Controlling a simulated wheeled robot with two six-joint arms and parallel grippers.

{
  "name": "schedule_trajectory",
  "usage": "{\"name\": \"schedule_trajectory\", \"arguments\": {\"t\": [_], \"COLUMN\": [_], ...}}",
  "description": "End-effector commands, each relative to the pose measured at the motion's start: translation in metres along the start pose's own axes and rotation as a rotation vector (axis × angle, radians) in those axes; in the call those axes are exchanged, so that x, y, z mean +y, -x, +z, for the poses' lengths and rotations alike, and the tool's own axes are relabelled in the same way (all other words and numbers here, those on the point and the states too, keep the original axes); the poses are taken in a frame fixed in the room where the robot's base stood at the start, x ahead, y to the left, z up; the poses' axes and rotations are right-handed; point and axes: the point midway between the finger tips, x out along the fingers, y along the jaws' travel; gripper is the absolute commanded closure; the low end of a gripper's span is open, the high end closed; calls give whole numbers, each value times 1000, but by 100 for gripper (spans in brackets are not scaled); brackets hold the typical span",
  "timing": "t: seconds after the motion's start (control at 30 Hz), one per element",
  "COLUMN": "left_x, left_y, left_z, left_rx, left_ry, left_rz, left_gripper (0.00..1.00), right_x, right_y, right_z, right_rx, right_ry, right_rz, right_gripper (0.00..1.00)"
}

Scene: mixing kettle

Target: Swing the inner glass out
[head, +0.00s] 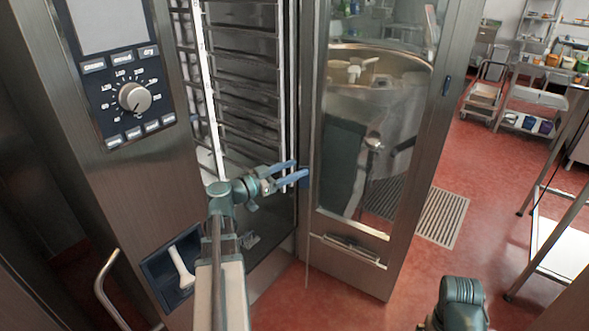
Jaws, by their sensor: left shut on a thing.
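The oven door (345,275) stands open, with its tall glass (385,130) in a steel frame. I cannot clearly tell the inner pane from the outer one. My left gripper (299,173), with blue fingers, is at the left edge of the door, beside the oven opening. It is shut on a small blue tab (305,181) at that edge, partly hidden by the fingers. Of my right arm only a dark link shows at the bottom right; its fingers are not visible.
The oven cavity with its racks (245,90) is open left of the door. A control panel with a knob (134,97) is further left. A floor grate (441,217) lies right of the door. A steel table (565,245) stands at the right. Red floor between is clear.

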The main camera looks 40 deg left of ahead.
Motion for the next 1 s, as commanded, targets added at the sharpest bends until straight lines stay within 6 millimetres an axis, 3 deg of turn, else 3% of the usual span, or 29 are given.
{"name": "schedule_trajectory", "arguments": {"t": [0.4, 0.6, 0.8, 1.0], "left_x": [1, 2, 2, 3], "left_y": [85, 117, 132, 135], "left_z": [-1, -2, -2, -2], "left_rx": [2, 3, 4, 4], "left_ry": [-1, 0, 0, 0], "left_rz": [-6, -1, 1, 3], "left_gripper": [57, 57, 57, 57], "right_x": [0, 0, 0, 0], "right_y": [1, 1, 1, 1], "right_z": [0, 0, 0, 0], "right_rx": [0, 0, 0, 0], "right_ry": [0, 0, 0, 0], "right_rz": [0, 0, 0, 0], "right_gripper": [0, 0, 0, 0]}}
